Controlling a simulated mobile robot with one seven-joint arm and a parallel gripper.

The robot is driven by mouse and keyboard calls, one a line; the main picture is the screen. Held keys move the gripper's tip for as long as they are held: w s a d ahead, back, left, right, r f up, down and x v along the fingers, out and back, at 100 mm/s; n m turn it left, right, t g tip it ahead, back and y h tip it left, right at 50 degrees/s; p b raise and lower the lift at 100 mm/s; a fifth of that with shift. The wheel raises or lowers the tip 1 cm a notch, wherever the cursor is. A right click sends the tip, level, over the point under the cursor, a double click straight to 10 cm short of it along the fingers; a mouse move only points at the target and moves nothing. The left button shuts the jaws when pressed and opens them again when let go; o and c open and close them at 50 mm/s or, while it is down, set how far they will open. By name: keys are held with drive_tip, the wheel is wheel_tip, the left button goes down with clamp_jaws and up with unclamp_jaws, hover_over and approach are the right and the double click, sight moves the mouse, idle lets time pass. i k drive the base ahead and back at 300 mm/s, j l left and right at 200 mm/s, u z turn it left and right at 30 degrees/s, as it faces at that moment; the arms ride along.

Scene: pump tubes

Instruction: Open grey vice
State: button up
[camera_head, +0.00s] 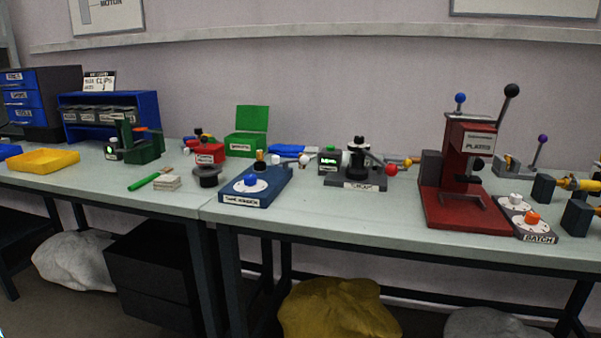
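A small grey device (513,166) at the back of the bench on the right, behind the red press, looks like the grey vice. A thin lever with a purple ball (542,138) rises from it and leans to the right. My gripper is not in view.
A tall red press (466,190) with black and blue ball levers stands left of the grey device. A dark panel with an orange knob (533,217) lies in front. Dark blocks with yellow parts (577,184) stand at the right edge. The bench's front middle (330,222) is clear.

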sight(542, 139)
drive_tip(key=i+l+u, duration=0.1)
drive_tip(key=l, duration=0.3)
drive_tip(key=i+l, duration=0.25)
drive_tip(key=l, duration=0.15)
drive_tip(key=i+l+u, duration=0.15)
drive_tip(key=l, duration=0.25)
drive_tip(key=i+l+u, duration=0.1)
drive_tip(key=l, duration=0.3)
drive_tip(key=i+l, duration=0.15)
drive_tip(key=l, duration=0.3)
drive_tip(key=i+l+u, duration=0.15)
drive_tip(key=l, duration=0.25)
